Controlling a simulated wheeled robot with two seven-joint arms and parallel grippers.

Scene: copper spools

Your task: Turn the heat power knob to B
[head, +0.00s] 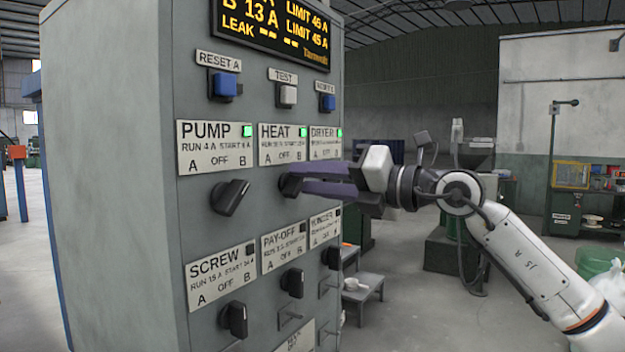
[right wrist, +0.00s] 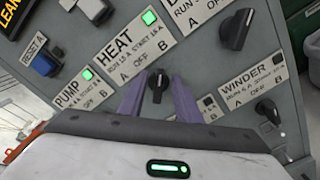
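The heat power knob (head: 290,184) is a black knob on the grey panel, below the HEAT label (head: 282,145) marked A, OFF and B. The HEAT label's lamp is lit green. My right gripper (head: 300,182) reaches in from the right with its purple fingers at the knob. In the right wrist view the heat knob (right wrist: 158,86) stands between the two spread fingertips, with a gap on each side. Its pointer looks turned from OFF partway toward B; the exact angle is hard to tell. My left gripper is not in view.
The pump knob (head: 230,197) at left is tilted toward B, and its lamp is green. The dryer knob (right wrist: 237,29) shows in the wrist view. The screw knob (head: 235,319) and pay-off knob (head: 293,282) sit below.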

